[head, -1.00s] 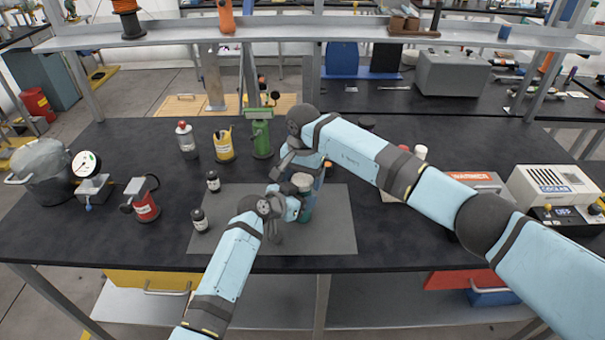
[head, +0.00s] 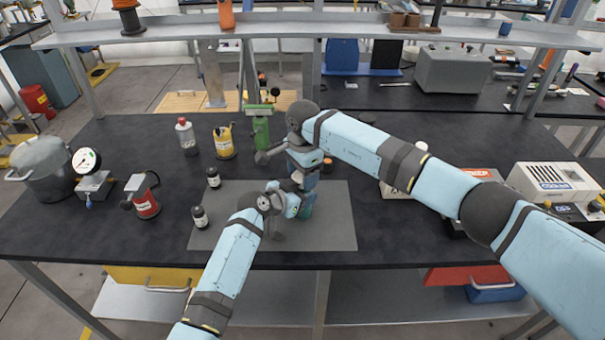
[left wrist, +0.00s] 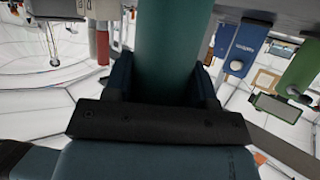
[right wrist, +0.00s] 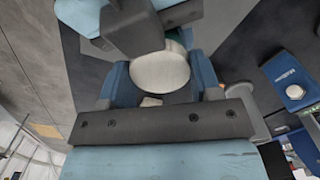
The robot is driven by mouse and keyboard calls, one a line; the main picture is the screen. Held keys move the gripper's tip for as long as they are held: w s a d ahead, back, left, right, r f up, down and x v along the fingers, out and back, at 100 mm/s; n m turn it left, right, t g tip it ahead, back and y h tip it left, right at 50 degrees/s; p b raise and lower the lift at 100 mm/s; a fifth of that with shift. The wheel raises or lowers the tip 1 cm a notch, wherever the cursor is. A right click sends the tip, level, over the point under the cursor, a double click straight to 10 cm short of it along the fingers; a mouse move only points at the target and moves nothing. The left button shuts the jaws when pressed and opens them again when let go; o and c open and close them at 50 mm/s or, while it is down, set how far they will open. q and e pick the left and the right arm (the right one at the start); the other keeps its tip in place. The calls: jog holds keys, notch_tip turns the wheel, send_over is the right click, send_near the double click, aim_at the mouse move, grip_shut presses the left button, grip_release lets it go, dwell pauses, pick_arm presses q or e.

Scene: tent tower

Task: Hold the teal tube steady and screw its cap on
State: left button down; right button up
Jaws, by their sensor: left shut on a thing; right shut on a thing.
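The teal tube (head: 307,208) stands upright over the grey mat. My left gripper (head: 299,204) is shut around its side; the left wrist view shows the teal wall (left wrist: 172,50) between the two fingers. My right gripper (head: 304,180) points down directly above the tube and is shut on the pale, round cap (right wrist: 160,72). A little teal (right wrist: 180,38) shows beside the cap in the right wrist view. In the head view the cap and the tube's mouth are hidden by my right gripper, so I cannot tell how the cap is seated.
Two small dark bottles (head: 200,217) (head: 213,178) stand at the left of the grey mat (head: 335,225). A dark jar with an orange band (head: 327,165) stands close behind the tube. A green stand (head: 261,135) and a yellow container (head: 224,142) are farther back. The mat's right side is clear.

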jog(key=o, duration=1)
jog(key=shift+d+r, duration=0.1)
jog(key=shift+r, duration=2.15)
jog(key=shift+c, duration=0.4)
jog(key=shift+r+n, duration=0.55)
jog(key=shift+n, duration=0.45)
notch_tip(320, 180, up, 2)
jog(key=n, duration=0.4)
jog(key=shift+r+n, duration=0.2)
jog(key=shift+n, duration=0.2)
